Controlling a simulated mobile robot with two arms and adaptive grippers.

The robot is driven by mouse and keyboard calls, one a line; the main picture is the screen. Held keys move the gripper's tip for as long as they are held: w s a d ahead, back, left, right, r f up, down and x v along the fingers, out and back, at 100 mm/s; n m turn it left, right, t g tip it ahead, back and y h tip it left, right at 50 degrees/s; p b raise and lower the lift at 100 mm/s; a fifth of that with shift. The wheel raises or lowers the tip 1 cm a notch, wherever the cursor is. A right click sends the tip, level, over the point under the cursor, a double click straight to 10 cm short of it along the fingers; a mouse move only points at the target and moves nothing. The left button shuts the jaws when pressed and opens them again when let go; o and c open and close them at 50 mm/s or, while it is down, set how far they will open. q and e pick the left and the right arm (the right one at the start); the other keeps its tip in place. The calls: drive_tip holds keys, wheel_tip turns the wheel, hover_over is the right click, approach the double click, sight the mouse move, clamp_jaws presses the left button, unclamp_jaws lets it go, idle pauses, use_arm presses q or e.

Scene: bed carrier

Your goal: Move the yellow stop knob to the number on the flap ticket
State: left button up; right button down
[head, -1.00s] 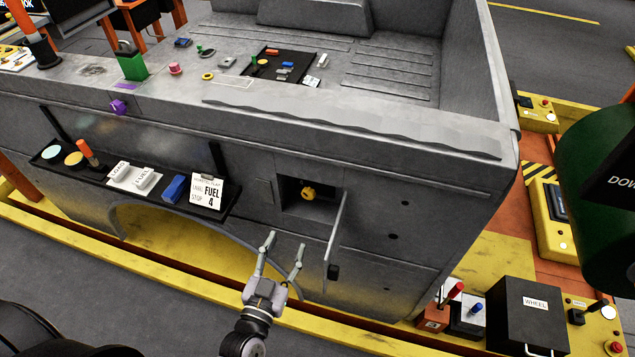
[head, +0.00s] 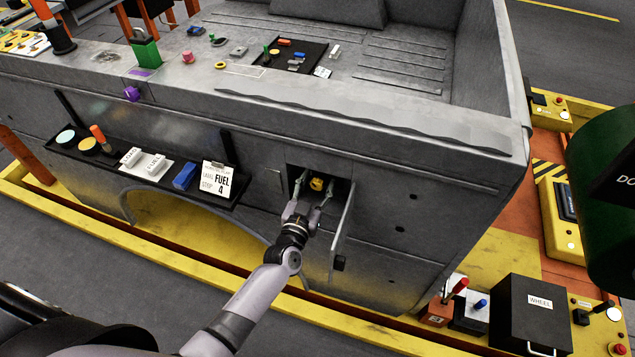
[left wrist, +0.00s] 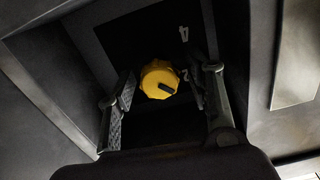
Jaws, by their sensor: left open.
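The yellow stop knob (head: 317,184) sits on the dark back of an open compartment in the grey side panel. In the left wrist view the knob (left wrist: 159,79) has a black pointer mark aimed to the lower right; a white 4 and a partly hidden number show beside it. My left gripper (head: 313,186) is at the compartment mouth, open. Its fingers (left wrist: 160,98) stand on both sides of the knob, apart from it. The flap ticket (head: 217,181) reads FUEL and STOP 4. My right gripper is not in view.
The compartment's flap (head: 341,225) hangs open at its right side. A black shelf (head: 226,203) left of it holds labelled white pieces, a blue block (head: 185,176) and round discs. A WHEEL box (head: 530,310) stands at the lower right.

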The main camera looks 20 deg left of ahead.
use_arm(q)
drive_tip(key=shift+w, duration=0.2)
clamp_jaws()
idle(0.6)
